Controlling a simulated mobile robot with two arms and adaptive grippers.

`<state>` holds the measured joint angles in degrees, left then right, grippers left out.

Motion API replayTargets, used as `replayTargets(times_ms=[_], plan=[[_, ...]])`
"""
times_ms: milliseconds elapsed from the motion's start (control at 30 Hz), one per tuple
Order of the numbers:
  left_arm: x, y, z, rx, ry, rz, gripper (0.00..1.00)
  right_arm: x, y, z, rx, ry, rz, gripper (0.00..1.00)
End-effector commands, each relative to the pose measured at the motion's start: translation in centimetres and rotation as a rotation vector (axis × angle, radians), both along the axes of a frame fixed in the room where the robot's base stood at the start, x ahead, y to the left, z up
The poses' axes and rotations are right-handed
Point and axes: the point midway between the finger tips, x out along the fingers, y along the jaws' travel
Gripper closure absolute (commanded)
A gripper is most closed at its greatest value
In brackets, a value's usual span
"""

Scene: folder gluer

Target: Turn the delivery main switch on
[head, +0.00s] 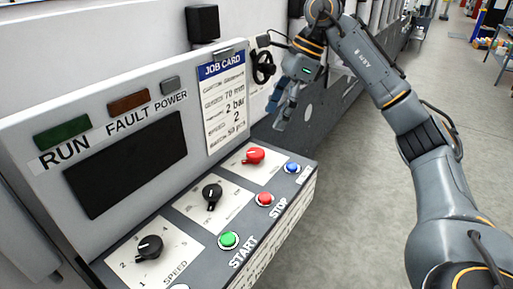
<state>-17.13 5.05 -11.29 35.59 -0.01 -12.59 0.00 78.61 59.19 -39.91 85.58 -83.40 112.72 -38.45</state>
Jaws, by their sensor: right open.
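A red rotary switch (254,156) sits on a pale plate at the far end of the sloping control panel (188,209). It looks like the main switch, but its label is too small to read. My right gripper (281,112) is open and empty. It points down beyond the panel's far end, up and to the right of the red switch in the picture and apart from it. My left gripper is out of view.
Black knobs (212,194) (149,247) and green START (228,240), red STOP (264,198) and blue (292,167) buttons share the panel. A job card (224,100) and dark screen (127,164) stand behind. A black handwheel (263,67) is near my gripper.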

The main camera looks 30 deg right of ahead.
Motion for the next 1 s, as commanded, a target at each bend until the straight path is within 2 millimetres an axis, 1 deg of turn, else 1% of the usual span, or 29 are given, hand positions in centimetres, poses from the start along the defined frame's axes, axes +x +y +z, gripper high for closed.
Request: replayTargets(times_ms=[33, 100, 200, 400, 500, 633, 900, 967, 1000], plan=[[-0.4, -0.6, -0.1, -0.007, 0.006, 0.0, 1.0, 0.1, 0.4, -1.2, -0.002, 0.005, 0.002, 0.36], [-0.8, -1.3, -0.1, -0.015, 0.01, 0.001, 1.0, 0.3, 1.0, -2.6, -0.001, 0.005, 0.002, 0.36], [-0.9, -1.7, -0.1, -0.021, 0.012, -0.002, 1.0, 0.6, 1.7, -4.6, -0.002, 0.006, 0.002, 0.36], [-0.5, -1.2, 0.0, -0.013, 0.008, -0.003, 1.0, 1.2, 2.9, -7.5, 0.001, 0.003, 0.0, 0.36], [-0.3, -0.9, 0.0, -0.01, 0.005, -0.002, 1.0, 1.3, 3.3, -8.4, 0.0, 0.002, 0.0, 0.36], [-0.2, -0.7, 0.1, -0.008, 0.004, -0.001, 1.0, 1.4, 3.5, -9.0, 0.001, 0.001, -0.001, 0.36], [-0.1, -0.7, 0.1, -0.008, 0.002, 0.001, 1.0, 1.4, 3.5, -9.0, 0.0, 0.0, 0.0, 0.36], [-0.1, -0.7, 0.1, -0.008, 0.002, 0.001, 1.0, 1.4, 3.5, -9.0, 0.001, 0.0, 0.0, 0.48], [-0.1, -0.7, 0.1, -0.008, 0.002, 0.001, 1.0, 1.4, 3.6, -9.0, 0.001, 0.0, 0.0, 0.56]])
